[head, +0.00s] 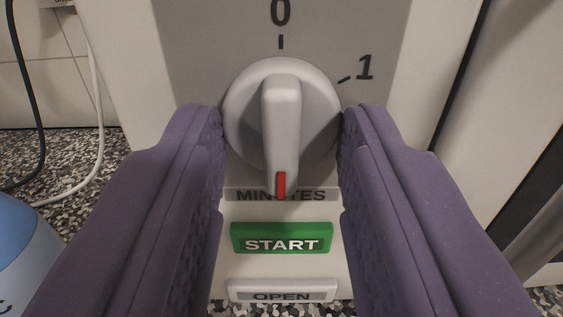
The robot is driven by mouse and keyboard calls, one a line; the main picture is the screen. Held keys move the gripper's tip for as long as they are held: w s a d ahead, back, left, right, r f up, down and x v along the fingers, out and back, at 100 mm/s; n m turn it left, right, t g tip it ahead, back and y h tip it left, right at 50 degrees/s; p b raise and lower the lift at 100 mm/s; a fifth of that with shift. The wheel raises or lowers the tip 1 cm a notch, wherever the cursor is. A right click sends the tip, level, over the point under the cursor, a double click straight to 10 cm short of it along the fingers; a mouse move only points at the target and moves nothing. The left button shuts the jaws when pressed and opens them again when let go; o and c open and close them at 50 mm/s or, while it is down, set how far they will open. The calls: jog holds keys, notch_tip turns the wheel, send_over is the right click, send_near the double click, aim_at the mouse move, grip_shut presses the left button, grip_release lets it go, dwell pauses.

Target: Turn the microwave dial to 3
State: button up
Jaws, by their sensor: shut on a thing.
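The microwave dial (253,97) is a round white knob with a raised grip bar on the grey panel (205,50) of the white microwave. The bar's red mark (281,185) is at its lower end and points straight down, over the "MINUTES" label (250,195). "0" stands straight above the dial and "1" at its upper right. Other numbers are hidden behind the fingers or out of view. My gripper (282,125) has one purple finger on each side of the dial and is shut on its round rim.
The green START button (281,238) and the white OPEN button (281,291) sit below the dial between my fingers. A blue-and-white object (22,245) stands at the left on the speckled counter (105,180). Black and white cords hang at the upper left.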

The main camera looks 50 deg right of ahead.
jog(key=o, duration=1)
jog(key=p+v, duration=0.2)
jog(key=v, duration=0.5)
jog(key=shift+s+a, duration=0.25)
jog(key=shift+a, duration=0.05)
